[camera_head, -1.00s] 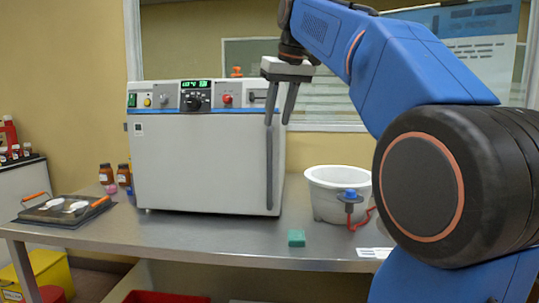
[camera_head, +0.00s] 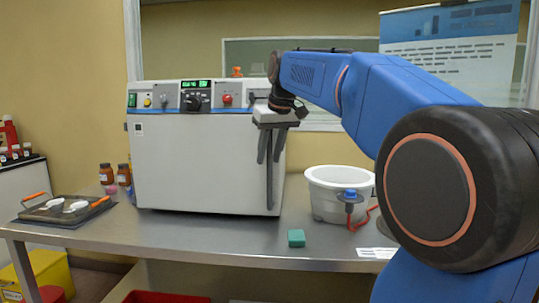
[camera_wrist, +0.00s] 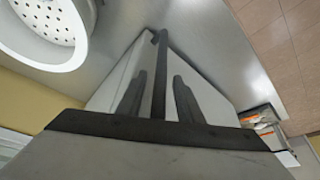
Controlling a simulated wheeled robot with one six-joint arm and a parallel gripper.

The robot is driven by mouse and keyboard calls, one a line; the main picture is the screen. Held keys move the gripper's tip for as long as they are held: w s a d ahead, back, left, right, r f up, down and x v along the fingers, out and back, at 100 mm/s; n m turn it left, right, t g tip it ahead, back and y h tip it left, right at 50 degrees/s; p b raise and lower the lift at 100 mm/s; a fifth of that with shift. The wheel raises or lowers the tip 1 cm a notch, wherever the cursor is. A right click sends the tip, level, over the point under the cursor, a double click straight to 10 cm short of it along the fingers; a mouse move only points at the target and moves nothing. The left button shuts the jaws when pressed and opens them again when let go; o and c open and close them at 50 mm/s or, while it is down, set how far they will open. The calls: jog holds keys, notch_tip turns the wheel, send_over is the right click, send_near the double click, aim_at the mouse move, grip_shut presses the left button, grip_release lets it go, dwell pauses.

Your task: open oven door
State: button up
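The oven is a white box with a closed front door (camera_head: 200,165) and a control panel with a green display along its top. Its dark vertical handle (camera_head: 269,180) runs down the right side of the door. My gripper (camera_head: 269,158) points down in front of the upper part of the handle. In the wrist view the handle (camera_wrist: 160,75) passes between the two separated fingers (camera_wrist: 158,100), with a gap visible on each side. The gripper is open. The handle's upper end is hidden by my gripper in the head view.
A white perforated tub (camera_head: 325,195) stands right of the oven, with a blue-capped item and red tube beside it. A green block (camera_head: 296,238) lies on the metal table (camera_head: 230,240) in front. A tray with orange handles (camera_head: 62,210) and brown bottles (camera_head: 106,174) are at left.

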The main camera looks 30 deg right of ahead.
grip_shut()
jog(key=shift+a, duration=0.1)
